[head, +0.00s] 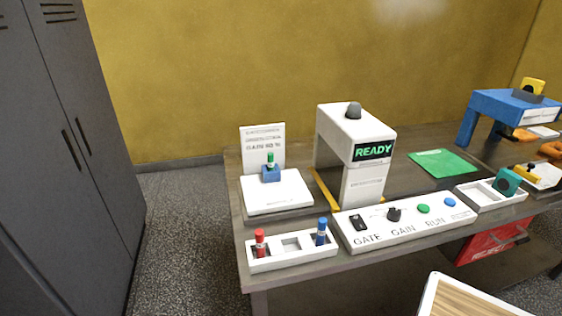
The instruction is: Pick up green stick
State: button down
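The green stick (270,159) stands upright in a small blue block (271,174) on a white square platform (277,193) at the left of the table. Only its upper part shows; its lower end is hidden in the block. My gripper is not in view.
A white rack (291,262) in front holds a red stick (260,243) and a blue stick (321,232), with an empty middle slot. A sign (262,137) stands behind the platform. A white arch (346,124) reading READY and a control panel (404,224) are to the right.

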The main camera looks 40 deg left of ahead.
aim_at(270, 156)
jog(key=u, duration=1.8)
jog(key=i+j+z, duration=0.1)
jog(key=j+z, duration=0.2)
jog(key=j, duration=0.15)
jog(key=i+j+z, duration=0.1)
jog(key=j+z, duration=0.2)
jog(key=j, duration=0.2)
jog(key=j+z, duration=0.65)
jog(key=j, duration=0.3)
jog(key=k+j+z, duration=0.15)
jog(key=j+z, duration=0.15)
jog(key=j, duration=0.15)
jog(key=k+j+z, duration=0.15)
jog(key=j+z, duration=0.15)
jog(key=j, duration=0.15)
jog(key=k+j+z, duration=0.2)
jog(key=j+z, duration=0.15)
jog(key=k+j+z, duration=0.3)
jog(key=j, duration=0.15)
jog(key=i+j, duration=0.15)
jog(key=i, duration=0.15)
jog(key=u, duration=0.05)
